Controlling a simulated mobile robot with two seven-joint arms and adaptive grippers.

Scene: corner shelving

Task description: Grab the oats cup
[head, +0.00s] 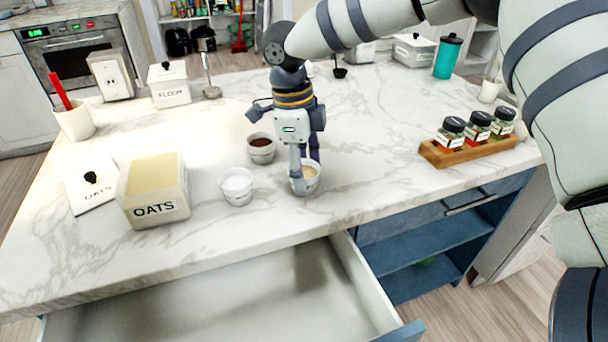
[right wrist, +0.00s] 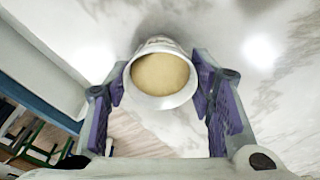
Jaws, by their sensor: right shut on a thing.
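The oats cup, a small white cup with tan contents (head: 311,173), stands near the front edge of the marble counter. It also shows in the right wrist view (right wrist: 160,78), between the purple finger pads. My right gripper (head: 305,168) reaches down over the cup and is shut on it, with a finger on either side. In the right wrist view my right gripper (right wrist: 162,95) frames the cup. The fingers partly hide the cup in the head view. My left gripper is not in view.
A white cup (head: 237,190) and a cup with brown contents (head: 262,153) stand left of the gripper. The open OATS box (head: 158,211) and its lid (head: 84,193) are further left. A spice rack (head: 465,153) stands right. An open drawer (head: 345,265) juts out below the counter.

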